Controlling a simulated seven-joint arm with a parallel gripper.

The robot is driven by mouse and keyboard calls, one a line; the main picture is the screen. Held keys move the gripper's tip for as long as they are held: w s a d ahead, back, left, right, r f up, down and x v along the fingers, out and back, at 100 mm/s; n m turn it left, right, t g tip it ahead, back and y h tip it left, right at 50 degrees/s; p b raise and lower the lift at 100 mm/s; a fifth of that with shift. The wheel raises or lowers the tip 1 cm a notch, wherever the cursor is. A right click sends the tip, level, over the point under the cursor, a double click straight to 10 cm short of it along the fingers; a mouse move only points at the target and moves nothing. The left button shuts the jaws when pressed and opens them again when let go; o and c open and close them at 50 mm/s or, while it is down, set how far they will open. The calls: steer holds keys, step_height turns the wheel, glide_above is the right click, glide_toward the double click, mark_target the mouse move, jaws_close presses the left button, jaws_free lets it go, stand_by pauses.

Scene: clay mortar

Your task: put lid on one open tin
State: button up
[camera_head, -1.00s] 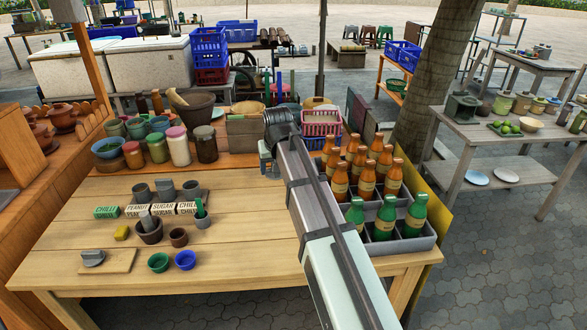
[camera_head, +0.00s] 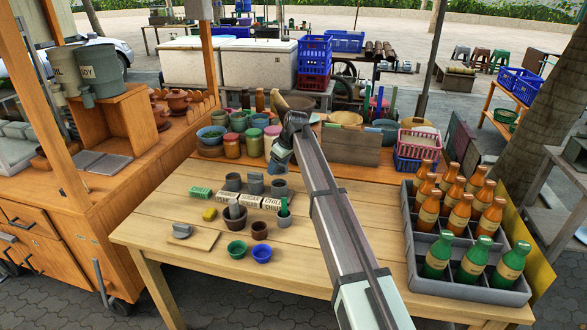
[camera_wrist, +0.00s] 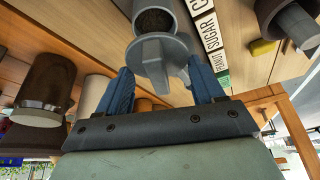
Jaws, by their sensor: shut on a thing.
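My gripper (camera_head: 278,168) hangs over the right end of the row of grey tins. In the wrist view its blue fingers (camera_wrist: 160,88) are shut on the upright fin of a round grey lid (camera_wrist: 157,52). A grey tin with a dark open mouth (camera_wrist: 155,21) shows just beyond the lid, partly covered by it. I cannot tell whether lid and tin touch. In the head view the left tin (camera_head: 233,183), middle tin (camera_head: 255,184) and right tin (camera_head: 279,189) stand behind the label blocks. The gripper partly hides the right tin's surroundings.
Label blocks (camera_head: 250,200), a brown mortar with pestle (camera_head: 236,218), a small brown cup (camera_head: 259,230), green and blue bowls (camera_head: 262,253) and a board with a grey piece (camera_head: 203,241) lie in front. Jars (camera_head: 253,142) stand behind. A bottle crate (camera_head: 465,286) is at the right.

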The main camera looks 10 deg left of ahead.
steer(key=shift+w+a+f, duration=0.1)
steer(key=shift+w+a, duration=0.1)
steer(key=shift+a, duration=0.2)
steer(key=shift+f, duration=2.35)
steer(key=shift+f, duration=0.45)
steer(key=o, duration=1.1)
steer(key=shift+o, duration=0.3)
steer(key=shift+r, duration=0.1)
steer(key=shift+r, duration=3.45)
